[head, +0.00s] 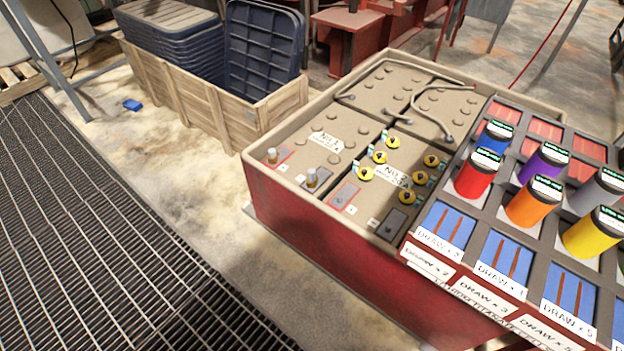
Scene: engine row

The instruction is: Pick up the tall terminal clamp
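A red battery box (315,245) with tan battery tops stands right of centre. Two short upright metal terminal pieces stand near its front left edge: one at the left corner (272,156) and one a little to its right (312,177). I cannot tell for sure which is the tall terminal clamp. A flat red pad (343,196) and a dark pad (397,219) lie further right. My gripper is not in view.
A sloped rack (437,228) with several coloured cylinders covers the box's right side. Several yellow caps (393,142) and loose cables (432,112) lie on the batteries. A wooden crate (247,125) with dark bins stands behind left. Floor and grating (90,240) at left are mostly clear.

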